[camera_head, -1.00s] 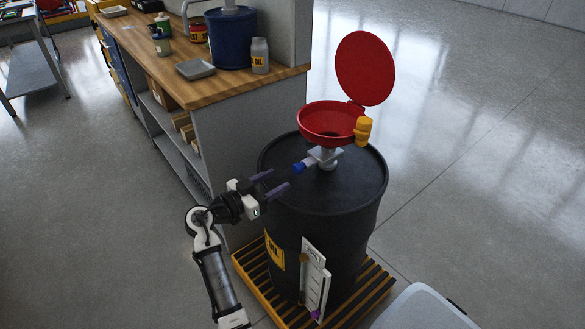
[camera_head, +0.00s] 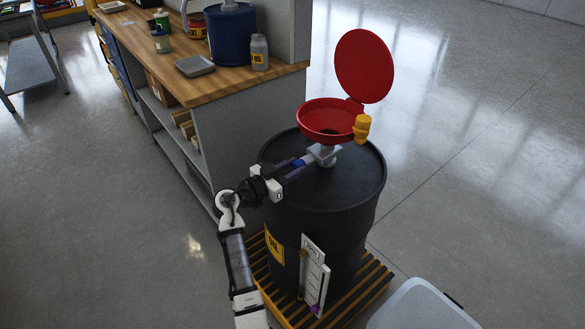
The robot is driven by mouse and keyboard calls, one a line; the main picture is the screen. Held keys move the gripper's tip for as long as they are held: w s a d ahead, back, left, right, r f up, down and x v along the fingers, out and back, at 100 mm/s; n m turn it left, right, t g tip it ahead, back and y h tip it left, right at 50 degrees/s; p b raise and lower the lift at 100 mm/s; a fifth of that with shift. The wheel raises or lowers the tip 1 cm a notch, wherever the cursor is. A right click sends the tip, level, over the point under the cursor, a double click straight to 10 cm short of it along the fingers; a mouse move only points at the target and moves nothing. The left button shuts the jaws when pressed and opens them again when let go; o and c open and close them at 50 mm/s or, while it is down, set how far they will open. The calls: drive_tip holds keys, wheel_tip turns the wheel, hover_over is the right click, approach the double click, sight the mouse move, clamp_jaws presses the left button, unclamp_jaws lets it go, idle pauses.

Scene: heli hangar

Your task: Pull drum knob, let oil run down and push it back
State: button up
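A black oil drum (camera_head: 335,230) with a yellow label stands on a slatted yellow pallet. On its top sits a red funnel (camera_head: 318,128) with its round red lid (camera_head: 363,66) raised. Below the funnel is a grey valve block (camera_head: 324,155) with a blue knob (camera_head: 298,163) pointing left. My gripper (camera_head: 294,167) reaches in from the left, its purple fingers around or beside the knob. The fingers partly hide the knob, and I cannot tell whether they touch it.
A wooden-topped workbench (camera_head: 230,86) stands behind left, with a blue container (camera_head: 231,38), a grey bottle (camera_head: 260,52) and a tray (camera_head: 194,66). A light grey box (camera_head: 425,306) is at the bottom right. The floor to the right is clear.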

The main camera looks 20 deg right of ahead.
sight(295, 167)
clamp_jaws()
drive_tip(key=shift+b+v, duration=1)
drive_tip(key=shift+v, duration=0.75)
drive_tip(key=shift+a+f, duration=0.1)
drive_tip(key=shift+a, duration=0.1)
drive_tip(key=o, duration=0.7)
unclamp_jaws()
drive_tip(key=shift+c, duration=0.2)
drive_tip(key=shift+s+a, duration=0.1)
drive_tip(key=b+v, duration=0.2)
drive_tip(key=v, duration=1.1)
drive_tip(key=shift+a, duration=0.35)
drive_tip(key=shift+s, duration=0.1)
